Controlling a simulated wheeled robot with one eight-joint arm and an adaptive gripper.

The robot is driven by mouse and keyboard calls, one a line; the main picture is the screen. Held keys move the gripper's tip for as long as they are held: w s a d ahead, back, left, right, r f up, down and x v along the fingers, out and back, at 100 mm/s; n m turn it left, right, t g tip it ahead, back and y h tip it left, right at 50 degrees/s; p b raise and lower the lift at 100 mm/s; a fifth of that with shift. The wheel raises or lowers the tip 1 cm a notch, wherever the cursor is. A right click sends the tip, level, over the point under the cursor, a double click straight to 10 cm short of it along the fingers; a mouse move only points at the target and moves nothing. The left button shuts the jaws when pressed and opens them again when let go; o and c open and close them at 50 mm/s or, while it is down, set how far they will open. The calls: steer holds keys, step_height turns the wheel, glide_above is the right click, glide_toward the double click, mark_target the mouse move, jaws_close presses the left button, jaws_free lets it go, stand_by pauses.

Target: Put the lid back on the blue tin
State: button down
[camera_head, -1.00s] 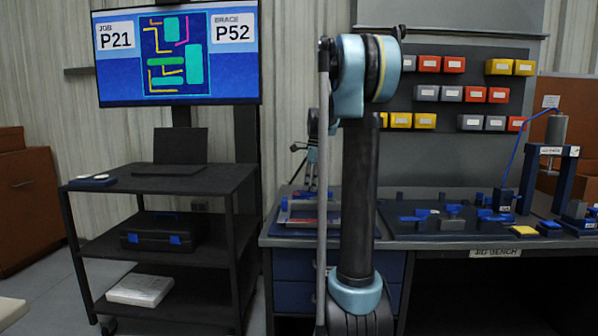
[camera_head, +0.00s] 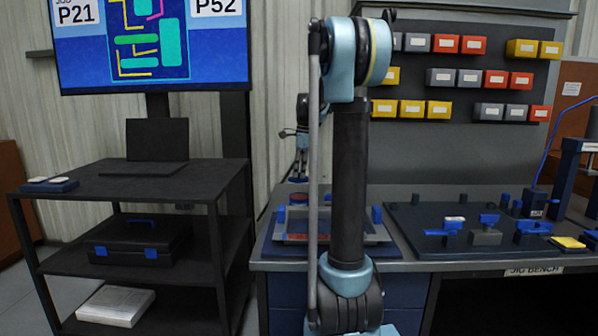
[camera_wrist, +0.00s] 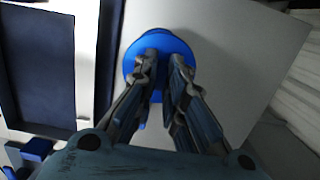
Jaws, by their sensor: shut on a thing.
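In the wrist view my gripper (camera_wrist: 162,66) is shut on a round blue lid (camera_wrist: 160,38), which shows as a disc around and beyond the fingertips. The fingers cover its middle. A pale flat surface lies behind the lid; I cannot tell the gap between them. I cannot make out the blue tin for certain in either view. A small round item (camera_head: 298,198) with a reddish top stands at the back of the left bench end and is too small to identify.
The jig bench (camera_head: 534,270) has a dark board (camera_head: 420,222) with blue clamps and a shallow tray (camera_head: 293,238) at its left end. A black cart (camera_head: 100,182) stands at left, holding a toolbox (camera_head: 135,248). Coloured bins (camera_head: 470,78) hang behind.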

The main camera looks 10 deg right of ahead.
steer(key=shift+w+d+f, duration=0.1)
steer(key=shift+f, duration=3.1)
steer(key=shift+f, duration=0.1)
stand_by(0.4)
steer(key=c, duration=1.6)
jaws_free()
steer(key=shift+o, duration=0.2)
steer(key=o, duration=0.5)
